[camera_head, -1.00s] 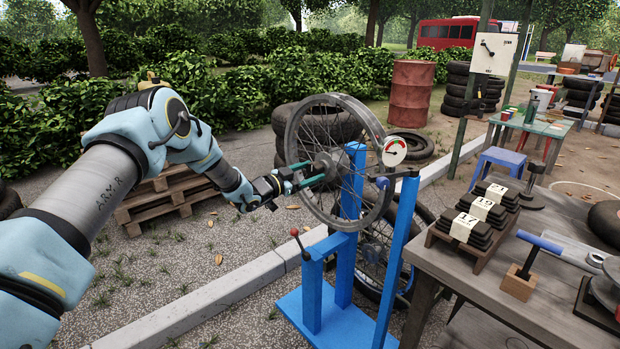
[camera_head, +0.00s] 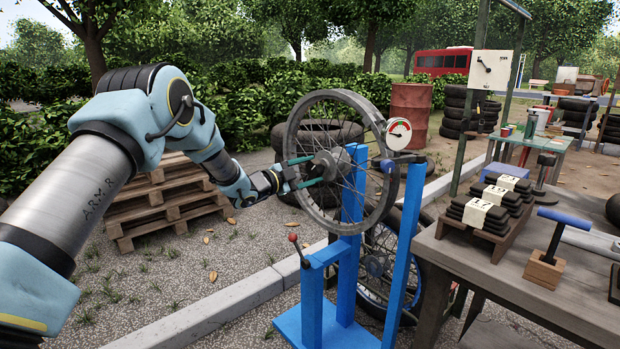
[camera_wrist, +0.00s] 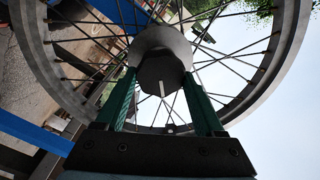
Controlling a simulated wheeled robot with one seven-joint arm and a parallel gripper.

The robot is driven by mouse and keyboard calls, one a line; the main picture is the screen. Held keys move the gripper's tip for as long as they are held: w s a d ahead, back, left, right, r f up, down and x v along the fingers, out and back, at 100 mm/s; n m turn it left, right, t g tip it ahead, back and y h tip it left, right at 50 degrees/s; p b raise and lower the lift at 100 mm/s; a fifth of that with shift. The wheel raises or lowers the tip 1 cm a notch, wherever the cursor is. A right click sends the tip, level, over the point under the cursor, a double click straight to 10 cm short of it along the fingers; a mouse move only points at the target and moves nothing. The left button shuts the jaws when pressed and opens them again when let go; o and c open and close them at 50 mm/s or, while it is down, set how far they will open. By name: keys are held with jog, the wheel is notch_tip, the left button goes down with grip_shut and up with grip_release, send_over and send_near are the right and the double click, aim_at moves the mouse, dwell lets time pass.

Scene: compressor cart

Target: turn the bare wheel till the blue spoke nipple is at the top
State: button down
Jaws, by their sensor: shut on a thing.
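The bare wheel (camera_head: 292,134), a grey rim with thin spokes and no tyre, stands upright in a blue truing stand (camera_head: 402,250). My gripper (camera_head: 317,171) reaches in from the left with its green fingers at the wheel's hub (camera_head: 329,164). In the wrist view, the fingers of my gripper (camera_wrist: 160,80) lie on both sides of the grey faceted hub (camera_wrist: 160,55) and are shut on it. The rim (camera_wrist: 280,55) and spokes spread around. I cannot make out a blue spoke nipple in either view; the nipples are too small or hidden.
A round dial (camera_head: 398,133) and a small blue piece (camera_head: 388,165) sit on the stand beside the rim. A red-knobbed lever (camera_head: 292,238) stands at its front. A workbench (camera_head: 470,255) is close on the right. Pallets (camera_head: 160,205) lie behind my arm.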

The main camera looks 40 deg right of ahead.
jog(key=shift+f, duration=0.1)
dwell(0.4)
grip_release()
jog(key=a, duration=1)
jog(key=shift+w+a+b, duration=0.3)
jog(key=shift+a+b, duration=0.05)
jog(key=shift+a, duration=0.05)
